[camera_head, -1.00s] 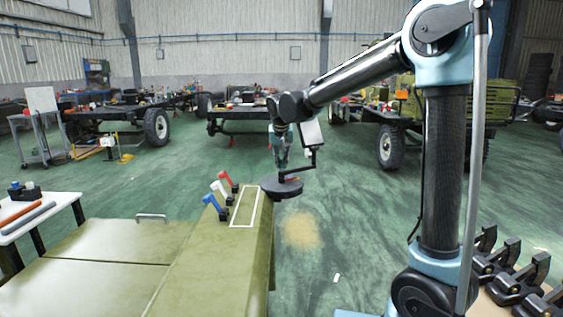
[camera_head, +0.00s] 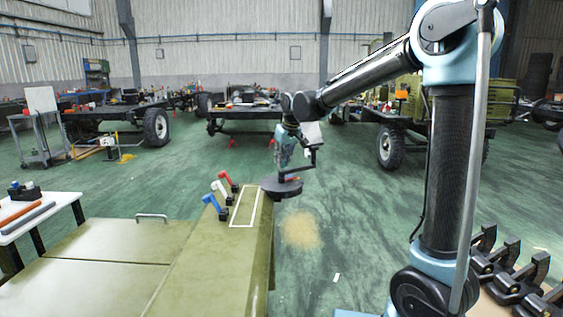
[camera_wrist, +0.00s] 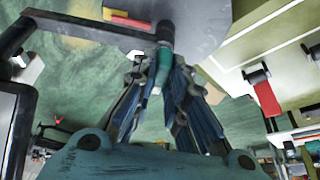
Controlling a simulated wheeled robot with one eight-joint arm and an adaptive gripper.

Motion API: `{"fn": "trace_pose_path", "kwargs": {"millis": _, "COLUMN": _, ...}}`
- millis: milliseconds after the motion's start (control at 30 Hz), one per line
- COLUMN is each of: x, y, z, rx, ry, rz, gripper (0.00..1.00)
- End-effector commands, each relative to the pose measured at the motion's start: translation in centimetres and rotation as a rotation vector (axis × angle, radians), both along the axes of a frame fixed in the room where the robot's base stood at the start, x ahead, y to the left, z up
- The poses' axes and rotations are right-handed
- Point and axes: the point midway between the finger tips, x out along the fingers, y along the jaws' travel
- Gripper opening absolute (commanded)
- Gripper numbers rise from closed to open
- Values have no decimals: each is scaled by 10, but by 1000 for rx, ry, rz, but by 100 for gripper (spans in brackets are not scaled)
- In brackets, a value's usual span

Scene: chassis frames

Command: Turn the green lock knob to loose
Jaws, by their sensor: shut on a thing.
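My gripper (camera_head: 283,165) points down just above a dark round disc (camera_head: 282,189) at the right edge of the olive panel. In the wrist view its fingers (camera_wrist: 160,68) are closed around a small green piece (camera_wrist: 153,82), which I take to be the lock knob. The fingers hide most of it, and its turn position cannot be read. A dark stub (camera_wrist: 165,33) lies at the fingertips, against the disc (camera_wrist: 195,22). A red and yellow strip (camera_wrist: 128,18) is on the disc. The knob cannot be made out in the head view.
Red (camera_head: 226,179), white (camera_head: 218,187) and blue (camera_head: 210,200) levers stand on the olive panel (camera_head: 205,260), left of the disc. The red lever also shows in the wrist view (camera_wrist: 267,98). A black bracket stands beside the gripper. Open floor lies to the right.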

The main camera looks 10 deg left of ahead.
Motion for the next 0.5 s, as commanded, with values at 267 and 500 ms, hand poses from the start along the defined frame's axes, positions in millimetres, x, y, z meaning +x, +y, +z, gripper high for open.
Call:
{"fn": "trace_pose_path", "kwargs": {"millis": 267, "x": 3, "y": -2, "z": 0, "rx": -1, "ry": -1, "rz": 256, "gripper": 0}}
{"fn": "trace_pose_path", "kwargs": {"millis": 500, "x": 4, "y": -3, "z": 0, "rx": -1, "ry": 0, "rz": 485, "gripper": 0}}
